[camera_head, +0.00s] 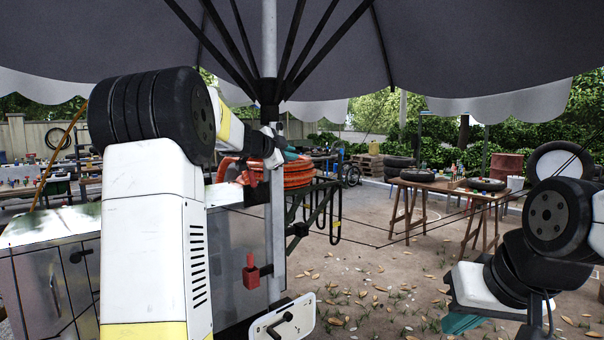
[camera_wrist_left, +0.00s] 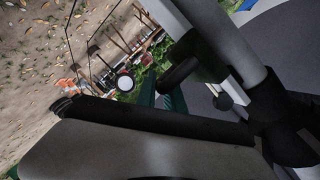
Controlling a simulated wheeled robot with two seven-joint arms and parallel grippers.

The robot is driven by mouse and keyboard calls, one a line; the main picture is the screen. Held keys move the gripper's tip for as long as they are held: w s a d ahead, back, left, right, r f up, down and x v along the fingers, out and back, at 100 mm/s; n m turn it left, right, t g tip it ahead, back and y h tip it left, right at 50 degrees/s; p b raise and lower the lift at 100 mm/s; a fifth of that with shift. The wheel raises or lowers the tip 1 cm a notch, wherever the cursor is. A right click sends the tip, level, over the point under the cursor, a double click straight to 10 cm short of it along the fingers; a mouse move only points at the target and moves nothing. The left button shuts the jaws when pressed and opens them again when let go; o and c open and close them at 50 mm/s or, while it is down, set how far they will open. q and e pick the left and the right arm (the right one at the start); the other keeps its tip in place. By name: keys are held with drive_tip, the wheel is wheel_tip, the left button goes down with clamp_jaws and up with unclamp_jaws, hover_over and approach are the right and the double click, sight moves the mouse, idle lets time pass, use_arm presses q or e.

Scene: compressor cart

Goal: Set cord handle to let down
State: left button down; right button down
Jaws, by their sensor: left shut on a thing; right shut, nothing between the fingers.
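The grey umbrella pole (camera_head: 276,220) stands upright in the middle of the head view. My left gripper (camera_head: 284,154) is at the upper pole, partly hidden by my own arm. In the left wrist view its teal fingers (camera_wrist_left: 162,98) are shut on a dark handle (camera_wrist_left: 179,74) beside the pole (camera_wrist_left: 230,55). I cannot tell which way this handle is set. A red handle (camera_head: 251,273) sits on a bracket lower on the pole, clear of both grippers. My right gripper (camera_head: 461,323) is low at the right, away from the pole, shut and empty.
A black crank (camera_head: 281,325) sits on a white plate at the bottom. A coiled orange hose (camera_head: 298,173) hangs behind the pole. A metal cabinet (camera_head: 45,285) stands at the left. A thin dark cord (camera_head: 430,227) runs rightwards. Open ground lies right of the pole, before a wooden table (camera_head: 450,187).

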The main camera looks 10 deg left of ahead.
use_arm(q)
drive_tip(key=shift+r, duration=0.85)
drive_tip(key=shift+r, duration=0.1)
drive_tip(key=c, duration=1.5)
unclamp_jaws()
drive_tip(key=shift+o, duration=0.2)
drive_tip(key=shift+s+f, duration=0.1)
drive_tip(key=shift+f, duration=0.1)
drive_tip(key=v, duration=0.7)
drive_tip(key=shift+s, duration=0.3)
drive_tip(key=shift+a, duration=0.15)
drive_tip(key=shift+r, duration=0.1)
